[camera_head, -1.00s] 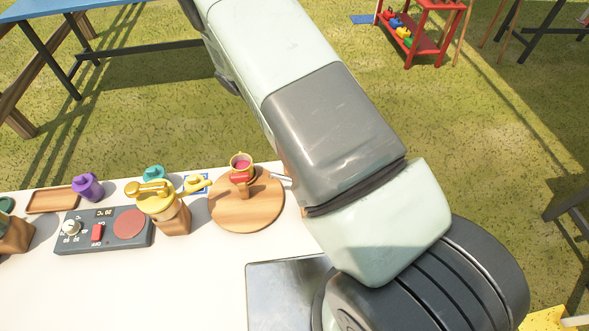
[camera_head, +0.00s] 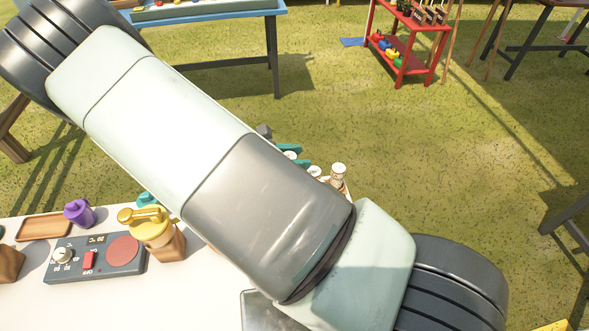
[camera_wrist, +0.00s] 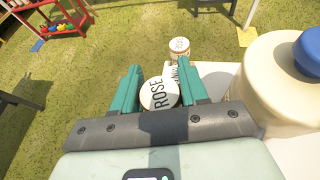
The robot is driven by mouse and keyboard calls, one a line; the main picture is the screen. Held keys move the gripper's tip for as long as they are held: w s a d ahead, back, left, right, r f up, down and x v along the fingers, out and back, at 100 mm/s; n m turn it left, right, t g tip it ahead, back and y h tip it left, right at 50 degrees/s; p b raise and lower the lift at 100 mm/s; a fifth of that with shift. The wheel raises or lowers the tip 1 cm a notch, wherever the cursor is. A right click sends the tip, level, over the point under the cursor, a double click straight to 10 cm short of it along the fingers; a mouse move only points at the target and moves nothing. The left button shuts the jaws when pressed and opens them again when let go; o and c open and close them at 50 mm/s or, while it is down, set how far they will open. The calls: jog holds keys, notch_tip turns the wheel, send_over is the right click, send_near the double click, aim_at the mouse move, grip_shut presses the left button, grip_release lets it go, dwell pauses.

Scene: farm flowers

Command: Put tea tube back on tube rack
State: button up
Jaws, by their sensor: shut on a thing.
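My gripper (camera_wrist: 160,92) is shut on a tea tube with a white round lid marked ROSE (camera_wrist: 160,95), with one teal finger on each side of it. In the head view the teal fingers of my gripper (camera_head: 295,156) show past my arm, with a pale lid between them. Another tea tube (camera_wrist: 180,47) with a printed pale lid stands just beyond the held one. In the head view pale-lidded tubes, one of them clear (camera_head: 338,172), stand right of the fingers. The rack is mostly hidden, and I cannot tell whether the held tube touches it.
A cream container with a blue lid (camera_wrist: 276,82) stands close on the right in the wrist view. A yellow-topped jar (camera_head: 152,230), a dark control panel (camera_head: 105,268), a purple cup (camera_head: 79,212) and a wooden tray (camera_head: 42,228) occupy the table's left. Grass lies beyond.

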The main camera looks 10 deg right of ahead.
jog(key=shift+f, duration=2)
jog(key=shift+f, duration=0.15)
jog(key=shift+f, duration=0.35)
jog(key=shift+f, duration=0.1)
jog(key=o, duration=1.1)
jog(key=shift+o, duration=0.2)
